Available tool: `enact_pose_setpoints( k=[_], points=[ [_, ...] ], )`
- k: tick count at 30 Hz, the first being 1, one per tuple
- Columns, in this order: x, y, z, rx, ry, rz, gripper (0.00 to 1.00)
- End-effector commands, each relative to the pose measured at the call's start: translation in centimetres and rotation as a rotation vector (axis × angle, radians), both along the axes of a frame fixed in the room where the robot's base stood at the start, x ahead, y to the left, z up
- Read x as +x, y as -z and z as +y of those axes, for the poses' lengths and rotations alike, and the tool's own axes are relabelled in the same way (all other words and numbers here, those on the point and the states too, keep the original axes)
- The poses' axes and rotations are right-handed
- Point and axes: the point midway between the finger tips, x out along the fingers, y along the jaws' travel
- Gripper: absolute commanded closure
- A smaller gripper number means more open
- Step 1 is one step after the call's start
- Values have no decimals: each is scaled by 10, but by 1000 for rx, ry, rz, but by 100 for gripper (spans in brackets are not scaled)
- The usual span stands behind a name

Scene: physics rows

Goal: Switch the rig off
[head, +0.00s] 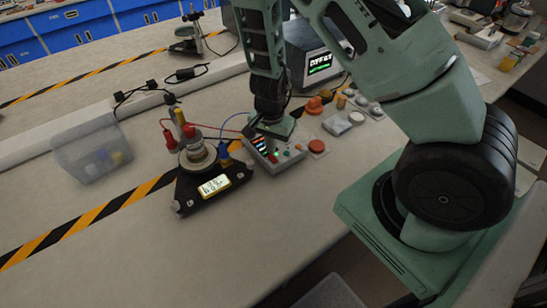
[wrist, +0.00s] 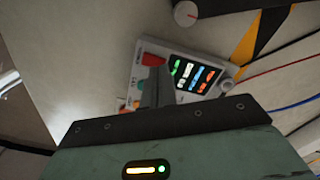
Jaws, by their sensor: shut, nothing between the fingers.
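In the head view my gripper (head: 273,128) hides the back of the box. A black triangular base (head: 184,199) with a lit display (head: 214,186) carries a metal cylinder (head: 196,156). Red and blue wires run from it.
A clear bin (head: 92,150) stands at left. A boxy instrument (head: 313,55) stands behind my arm. The front bench is clear.

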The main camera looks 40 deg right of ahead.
Motion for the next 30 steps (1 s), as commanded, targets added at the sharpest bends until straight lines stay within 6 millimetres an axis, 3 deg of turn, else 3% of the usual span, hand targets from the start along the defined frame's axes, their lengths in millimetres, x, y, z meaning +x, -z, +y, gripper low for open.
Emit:
enact_pose_setpoints(
  k=[30],
  points=[
    [0,15,0,0,0,0,100]
  ],
)
